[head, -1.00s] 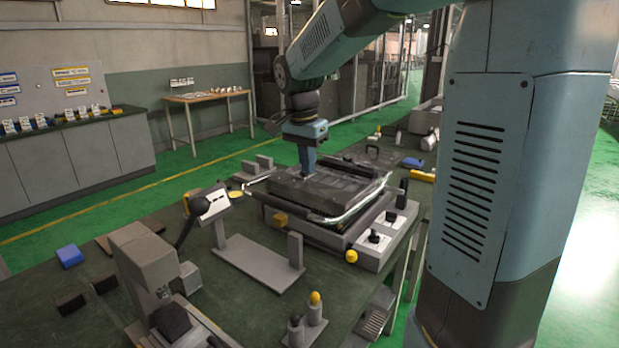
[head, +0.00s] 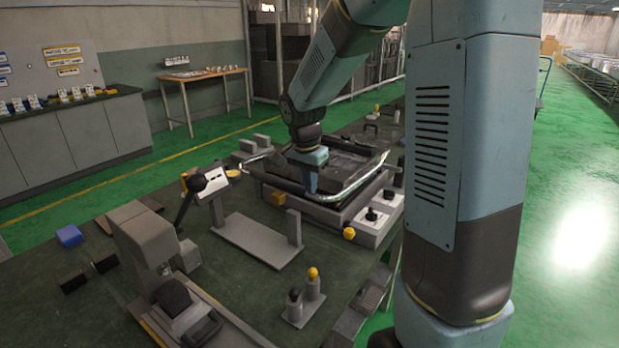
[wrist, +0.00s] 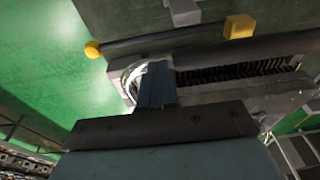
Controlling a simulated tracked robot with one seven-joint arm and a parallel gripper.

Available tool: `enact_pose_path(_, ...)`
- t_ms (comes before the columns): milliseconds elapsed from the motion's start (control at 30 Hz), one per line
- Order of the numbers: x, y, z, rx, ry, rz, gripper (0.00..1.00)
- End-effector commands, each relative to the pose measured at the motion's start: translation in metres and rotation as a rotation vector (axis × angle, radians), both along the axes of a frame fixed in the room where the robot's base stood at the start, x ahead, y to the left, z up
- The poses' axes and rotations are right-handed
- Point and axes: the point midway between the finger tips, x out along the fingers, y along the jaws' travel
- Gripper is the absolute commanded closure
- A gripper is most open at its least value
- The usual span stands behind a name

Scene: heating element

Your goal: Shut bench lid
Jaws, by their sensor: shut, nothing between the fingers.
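The bench unit (head: 337,215) is a grey box with a dark top and a bright curved metal rail around its front and right side. Its dark lid panel (head: 345,163) looks low over the unit, partly behind my gripper; I cannot tell whether it is fully down. My gripper (head: 311,188) is shut and empty, pointing down at the front part of the unit. In the wrist view, the blue fingers of my gripper (wrist: 157,85) are together, beside a dark bar (wrist: 245,48) and a ribbed slot. Contact with the bar cannot be told.
A yellow ball knob (head: 349,233) and a yellow block (head: 278,198) are on the unit's front. Black knobs (head: 371,214) stand on its right. A grey bracket (head: 257,240), a small machine (head: 140,235) and a yellow-topped post (head: 313,274) stand on the green table in front.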

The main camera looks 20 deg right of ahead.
Motion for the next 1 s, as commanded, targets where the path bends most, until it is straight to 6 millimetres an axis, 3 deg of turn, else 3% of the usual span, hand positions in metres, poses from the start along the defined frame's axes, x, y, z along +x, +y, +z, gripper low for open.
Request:
enact_pose_path(300,0.0,0.0,-0.002,-0.001,0.001,0.0,1.0)
enact_pose_path(633,-0.005,0.005,-0.038,0.0,0.007,0.001,1.0)
enact_pose_path(1000,-0.006,0.007,-0.035,0.003,0.007,-0.001,1.0)
